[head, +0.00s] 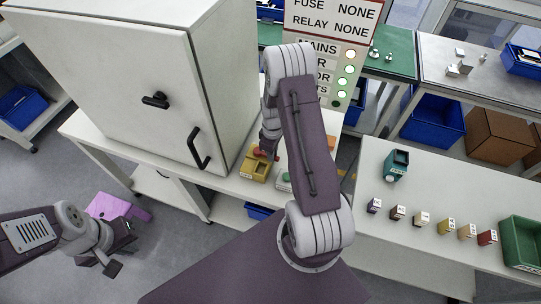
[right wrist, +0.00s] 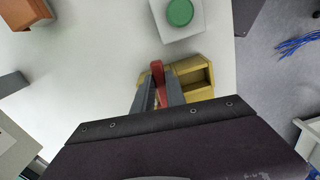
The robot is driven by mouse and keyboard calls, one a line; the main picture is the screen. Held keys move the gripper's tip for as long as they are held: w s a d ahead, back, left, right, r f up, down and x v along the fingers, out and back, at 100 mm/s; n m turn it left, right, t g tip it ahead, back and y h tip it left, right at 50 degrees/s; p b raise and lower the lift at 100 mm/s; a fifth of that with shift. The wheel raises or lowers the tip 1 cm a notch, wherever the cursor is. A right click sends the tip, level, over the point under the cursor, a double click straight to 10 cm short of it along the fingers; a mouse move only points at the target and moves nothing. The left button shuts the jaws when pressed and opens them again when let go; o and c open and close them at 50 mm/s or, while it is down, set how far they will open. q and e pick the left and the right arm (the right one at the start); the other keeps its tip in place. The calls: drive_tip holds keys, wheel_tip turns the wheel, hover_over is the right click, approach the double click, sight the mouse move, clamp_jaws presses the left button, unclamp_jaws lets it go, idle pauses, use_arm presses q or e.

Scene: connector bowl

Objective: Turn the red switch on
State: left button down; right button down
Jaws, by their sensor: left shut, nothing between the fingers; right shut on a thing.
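The red switch (right wrist: 157,70) is a red lever on a yellow box (right wrist: 196,76). In the right wrist view it stands between the fingertips of my right gripper (right wrist: 159,91), which is shut on it. In the head view the yellow box (head: 254,168) sits on the white bench beside the cabinet, with a bit of the red switch (head: 262,153) showing. My right arm hides most of the right gripper there. My left gripper (head: 113,258) is shut and empty, low at the left, away from the bench.
A big white cabinet (head: 125,75) with a black handle stands left of the box. A green button (right wrist: 180,12) on a white block is close by. A sign panel (head: 331,50) with lights is behind. Several small blocks and a teal container (head: 396,164) stand on the right bench.

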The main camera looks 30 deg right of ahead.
drive_tip(key=shift+w+d+n, duration=0.25)
drive_tip(key=shift+d+n, duration=0.05)
drive_tip(key=shift+n, duration=0.3)
drive_tip(key=c, duration=1.4)
unclamp_jaws()
drive_tip(key=shift+o, duration=0.2)
wheel_tip(320, 180, up, 9)
drive_tip(key=b, duration=0.1)
drive_tip(key=shift+r, duration=0.1)
